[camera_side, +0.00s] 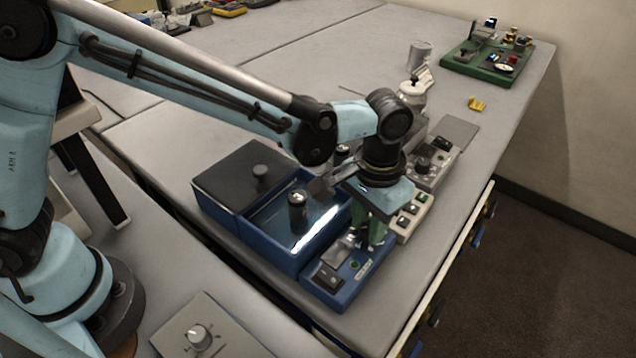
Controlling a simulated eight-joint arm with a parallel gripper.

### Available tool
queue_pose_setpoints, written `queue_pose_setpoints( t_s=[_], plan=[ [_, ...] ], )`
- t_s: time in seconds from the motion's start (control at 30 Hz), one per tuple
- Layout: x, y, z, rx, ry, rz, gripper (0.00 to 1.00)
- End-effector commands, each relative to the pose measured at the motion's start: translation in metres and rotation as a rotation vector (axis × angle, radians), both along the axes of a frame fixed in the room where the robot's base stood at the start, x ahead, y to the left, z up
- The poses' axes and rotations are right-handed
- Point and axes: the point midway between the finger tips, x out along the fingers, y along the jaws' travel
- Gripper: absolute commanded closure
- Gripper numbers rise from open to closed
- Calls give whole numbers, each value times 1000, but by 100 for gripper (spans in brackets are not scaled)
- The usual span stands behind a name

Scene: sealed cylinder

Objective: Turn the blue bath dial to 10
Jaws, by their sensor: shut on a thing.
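The blue bath (290,258) stands at the front of the bench, with a dark lid over its left part and an open tank on its right. Its low blue control panel (340,294) has a black switch (327,276), a silver plate (338,251) and a small green lamp (355,264). My gripper (362,240) points down over the back of this panel and is shut on the dial there. The gripper hides most of the dial, so its pointer and the number 10 cannot be read.
A dark cylinder (298,211) stands in the open tank, left of my gripper. A pale button panel (408,217) and a grey device (432,163) stand close behind on the right. A green board (480,62) is far off. The right bench edge is near.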

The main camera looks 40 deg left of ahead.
Motion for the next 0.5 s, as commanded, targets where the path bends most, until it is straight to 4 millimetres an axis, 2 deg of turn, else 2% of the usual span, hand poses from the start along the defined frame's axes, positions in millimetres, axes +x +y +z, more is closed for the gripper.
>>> queue_pose_setpoints(
  t_s=[0.5],
  plan=[
    [0,0,0,0,1,39,100]
  ],
)
